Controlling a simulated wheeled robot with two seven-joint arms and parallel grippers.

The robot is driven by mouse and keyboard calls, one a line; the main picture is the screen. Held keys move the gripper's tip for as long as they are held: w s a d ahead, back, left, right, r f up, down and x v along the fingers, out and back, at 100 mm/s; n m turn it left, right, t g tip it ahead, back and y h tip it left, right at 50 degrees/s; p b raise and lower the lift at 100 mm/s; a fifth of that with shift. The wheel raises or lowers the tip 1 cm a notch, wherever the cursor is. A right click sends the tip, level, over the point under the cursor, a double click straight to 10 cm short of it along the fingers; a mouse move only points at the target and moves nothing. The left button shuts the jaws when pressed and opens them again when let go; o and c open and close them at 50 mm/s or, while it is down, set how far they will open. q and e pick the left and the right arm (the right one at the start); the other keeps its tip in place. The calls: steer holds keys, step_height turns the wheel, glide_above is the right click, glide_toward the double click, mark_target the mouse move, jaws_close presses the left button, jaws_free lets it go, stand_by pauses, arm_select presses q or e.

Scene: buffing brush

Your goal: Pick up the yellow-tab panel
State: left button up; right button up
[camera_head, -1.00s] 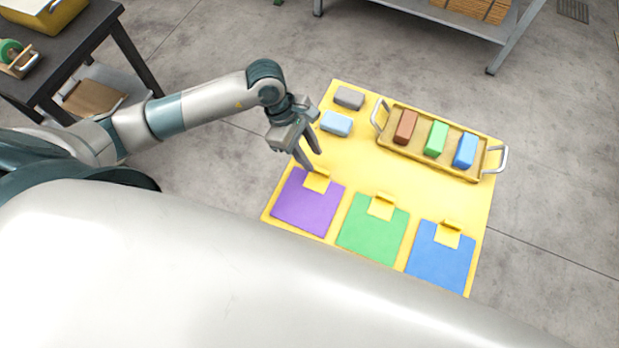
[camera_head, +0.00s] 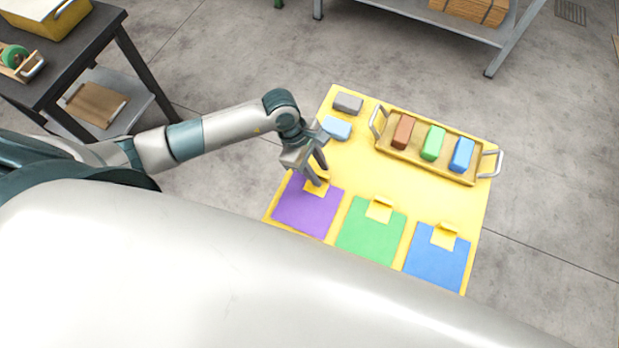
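Three flat panels lie in a row along the near side of the yellow table: a purple panel (camera_head: 305,211), a green panel (camera_head: 369,233) and a blue panel (camera_head: 437,258). Each has a yellow tab at its far edge. My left gripper (camera_head: 319,174) points down at the purple panel's tab (camera_head: 316,187), with its fingers apart on either side of the tab's raised part and partly hiding it. I cannot tell whether the fingers touch it. The purple panel lies flat. My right gripper is not in view.
A yellow tray (camera_head: 384,143) with two metal handles holds a brown, a green and a blue block at the table's far right. A grey block (camera_head: 348,103) and a light blue block (camera_head: 337,128) lie at the far left. The table's middle is clear.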

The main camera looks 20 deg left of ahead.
arm_select(q)
jaws_close()
steer(key=shift+r, duration=0.1)
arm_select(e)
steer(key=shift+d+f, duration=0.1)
